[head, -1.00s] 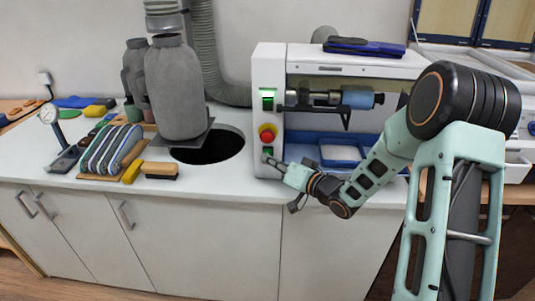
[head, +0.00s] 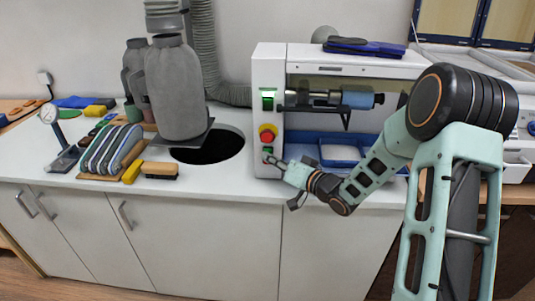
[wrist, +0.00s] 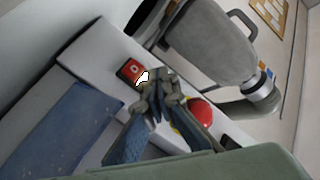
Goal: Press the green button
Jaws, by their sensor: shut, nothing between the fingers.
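The white machine (head: 258,110) has a control panel on its left front post. A green button (head: 267,150) shows low on the panel, under a red mushroom button (head: 267,134) on a yellow base. My gripper (head: 270,160) is shut and empty, with its tips just below the green button in the head view; I cannot tell if they touch the panel. In the wrist view my gripper (wrist: 158,92) covers part of a switch with a red key (wrist: 130,70) and a bright white patch (wrist: 142,77). The red mushroom button (wrist: 200,110) is beside the fingers.
Higher on the panel is another switch (head: 268,104) with a bright green patch above it. A blue tray (head: 338,150) lies right of the panel inside the machine. A grey vessel (head: 178,88) and a round dark opening (head: 212,148) are to the left. The counter's front edge lies below my gripper.

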